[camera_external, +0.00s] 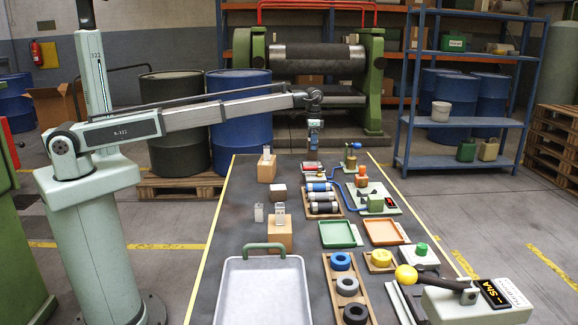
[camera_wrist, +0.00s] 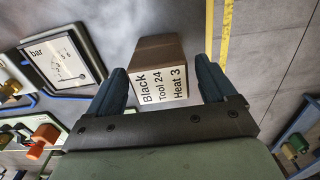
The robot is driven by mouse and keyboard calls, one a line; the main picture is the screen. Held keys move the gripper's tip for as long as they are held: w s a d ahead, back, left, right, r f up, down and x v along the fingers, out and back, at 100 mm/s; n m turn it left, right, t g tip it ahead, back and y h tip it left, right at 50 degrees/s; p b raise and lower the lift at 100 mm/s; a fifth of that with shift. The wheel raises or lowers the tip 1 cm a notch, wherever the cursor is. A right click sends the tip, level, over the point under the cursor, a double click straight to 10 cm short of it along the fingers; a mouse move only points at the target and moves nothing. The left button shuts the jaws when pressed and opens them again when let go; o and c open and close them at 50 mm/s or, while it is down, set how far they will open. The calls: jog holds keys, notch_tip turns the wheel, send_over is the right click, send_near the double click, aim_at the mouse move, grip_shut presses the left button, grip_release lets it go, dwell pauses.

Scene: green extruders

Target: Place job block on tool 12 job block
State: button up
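A block with a brown top and a white face (camera_wrist: 160,85) reading "Black Tool 24 Heat 3" shows between the fingers of my gripper (camera_wrist: 163,72) in the wrist view. Narrow gaps seem to show beside it, so I cannot tell whether it is gripped. In the external view my gripper (camera_external: 316,145) points down over the far end of the table, and I cannot make out a block there. Wooden blocks bearing small grey pieces stand on the table's left, one far (camera_external: 266,173) and one nearer (camera_external: 279,238). Their labels are unreadable, so I cannot identify tool 12.
A smaller brown block (camera_external: 279,193) and a loose grey piece (camera_external: 258,213) stand between them. A "bar" gauge (camera_wrist: 62,58) and an orange knob (camera_wrist: 45,134) lie left in the wrist view. A grey tray (camera_external: 263,293) fills the near left. Cylinders in a rack (camera_external: 322,208) stand mid-table.

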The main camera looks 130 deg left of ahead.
jog(key=shift+o, duration=0.2)
jog(key=shift+r, duration=0.15)
notch_tip(320, 180, up, 12)
dwell(0.5)
